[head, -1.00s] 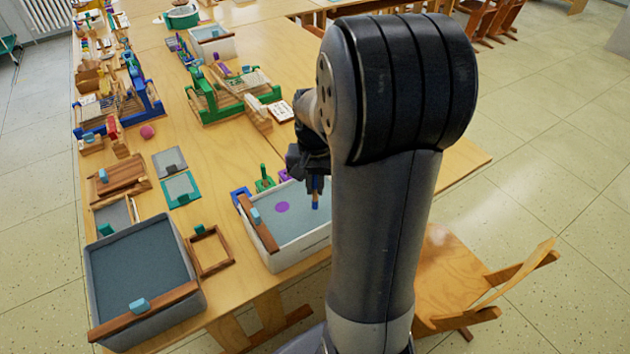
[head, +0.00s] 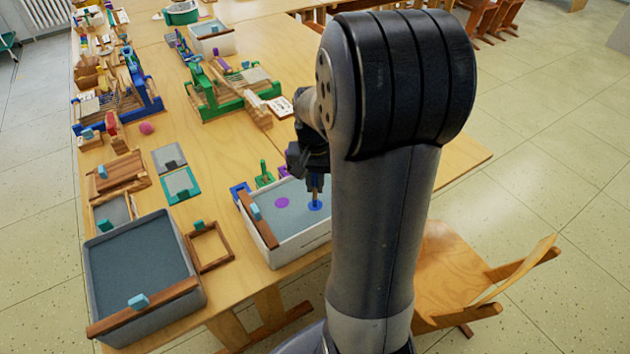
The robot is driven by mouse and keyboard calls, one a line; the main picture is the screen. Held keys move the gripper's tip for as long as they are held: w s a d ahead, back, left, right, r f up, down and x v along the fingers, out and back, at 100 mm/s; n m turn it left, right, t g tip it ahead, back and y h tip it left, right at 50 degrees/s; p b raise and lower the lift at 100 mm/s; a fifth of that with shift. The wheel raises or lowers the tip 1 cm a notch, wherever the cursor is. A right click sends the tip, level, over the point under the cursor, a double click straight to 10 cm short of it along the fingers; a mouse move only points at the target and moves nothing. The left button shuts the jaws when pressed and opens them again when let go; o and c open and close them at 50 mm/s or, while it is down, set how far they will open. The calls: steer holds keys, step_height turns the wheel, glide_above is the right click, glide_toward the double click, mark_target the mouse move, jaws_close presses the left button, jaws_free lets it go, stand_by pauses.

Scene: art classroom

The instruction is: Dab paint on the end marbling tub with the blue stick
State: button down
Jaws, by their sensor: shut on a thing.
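The white marbling tub (head: 303,246) stands near the table's right edge, filled with pale blue-grey liquid. A purple paint spot (head: 282,203) lies on its surface. My gripper (head: 314,178) is shut on the blue stick (head: 315,193), which points down over the right part of the tub. A blue paint spot (head: 315,206) shows on the liquid at the stick's tip; the tip looks to be touching the surface there. The gripper's fingers are small and dark, and my arm hides the tub's right end.
A grey tub (head: 140,276) with a wooden bar stands at the near left. A wooden frame (head: 209,248) lies between the tubs. A green stick in a stand (head: 264,174) is just behind the white tub. A green loom (head: 230,95) stands farther back. A wooden chair (head: 475,275) is at right.

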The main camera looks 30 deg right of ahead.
step_height(320, 180, up, 10)
steer(key=p, duration=0.8)
steer(key=shift+r+p, duration=0.1)
steer(key=shift+p, duration=0.2)
stand_by(0.4)
